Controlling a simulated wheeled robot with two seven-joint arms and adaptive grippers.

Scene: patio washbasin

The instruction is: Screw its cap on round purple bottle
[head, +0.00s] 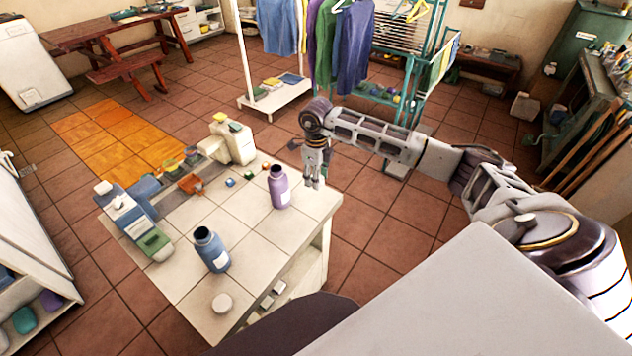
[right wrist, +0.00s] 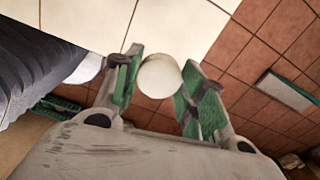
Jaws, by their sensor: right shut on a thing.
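The round purple bottle (head: 279,190) stands upright and uncapped on the tiled counter, near its back right edge. My right gripper (head: 314,183) is just right of the bottle and apart from it, pointing down. In the right wrist view, a round white cap (right wrist: 160,76) sits between the green-padded fingers of my right gripper (right wrist: 162,88), which are shut on it. The cap in the gripper cannot be made out in the head view. My left gripper is not in view.
A blue bottle (head: 212,252), also open, stands nearer the counter front. Another white cap (head: 222,303) lies in front of it. The counter (head: 238,215) is clear between the two bottles.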

